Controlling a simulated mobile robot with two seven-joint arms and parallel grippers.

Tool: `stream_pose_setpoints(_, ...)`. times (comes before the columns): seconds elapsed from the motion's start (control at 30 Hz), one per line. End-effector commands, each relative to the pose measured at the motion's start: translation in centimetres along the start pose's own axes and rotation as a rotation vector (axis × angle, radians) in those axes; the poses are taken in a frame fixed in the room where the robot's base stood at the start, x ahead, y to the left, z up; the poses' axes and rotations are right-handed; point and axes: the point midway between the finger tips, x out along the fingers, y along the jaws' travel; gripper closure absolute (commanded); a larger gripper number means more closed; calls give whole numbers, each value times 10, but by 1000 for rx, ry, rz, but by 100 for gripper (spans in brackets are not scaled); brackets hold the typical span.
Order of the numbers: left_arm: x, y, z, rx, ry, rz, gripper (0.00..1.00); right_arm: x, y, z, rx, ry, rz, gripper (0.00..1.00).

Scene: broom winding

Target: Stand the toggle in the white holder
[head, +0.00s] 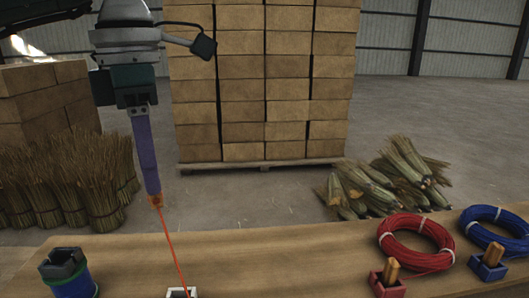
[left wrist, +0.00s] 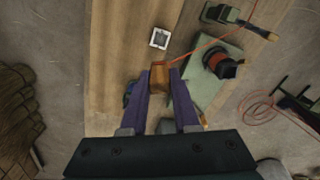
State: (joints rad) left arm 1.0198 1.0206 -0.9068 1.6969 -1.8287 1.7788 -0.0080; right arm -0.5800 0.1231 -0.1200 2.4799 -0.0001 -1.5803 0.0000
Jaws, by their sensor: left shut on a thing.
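My left gripper (head: 153,194) hangs above the table, its purple fingers pointing down. It is shut on the wooden toggle (head: 156,201), which shows only as a small orange-brown end below the fingertips. In the left wrist view the toggle (left wrist: 159,78) sits between the two finger ends. An orange cord (head: 172,245) runs from the toggle down to the bottom of the head view. The white holder (head: 178,293) is cut off by the lower edge there. In the left wrist view the holder (left wrist: 160,38) is whole, a small white square with a dark middle, apart from the toggle. My right gripper is not in view.
On the wooden table (head: 260,262), a dark and blue container (head: 67,272) stands left. At right lie a red coil (head: 416,241) and a blue coil (head: 499,230), with toggles upright in a red holder (head: 387,288) and a blue holder (head: 487,269). Stacked boxes stand behind.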

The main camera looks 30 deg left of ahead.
Motion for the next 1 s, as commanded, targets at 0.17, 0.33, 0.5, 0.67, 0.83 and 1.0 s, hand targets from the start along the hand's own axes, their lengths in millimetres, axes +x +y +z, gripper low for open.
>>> stream_pose_setpoints(0.17, 15, 0, 0, 0, 0, 0, 100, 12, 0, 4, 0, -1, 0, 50)
stream_pose_setpoints(0.33, 26, 0, 0, 0, 0, 0, 100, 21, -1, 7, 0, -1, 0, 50)
stream_pose_setpoints(0.5, 38, 0, 0, 0, 0, 0, 100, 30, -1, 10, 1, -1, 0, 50)
stream_pose_setpoints(0.67, 48, 0, 0, 0, 0, 0, 100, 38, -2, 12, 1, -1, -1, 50)
stream_pose_setpoints(0.83, 60, 0, 0, 0, 1, 0, 100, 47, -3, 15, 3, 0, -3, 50)
stream_pose_setpoints(1.0, 71, 0, 0, 0, 1, 0, 100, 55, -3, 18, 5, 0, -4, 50)
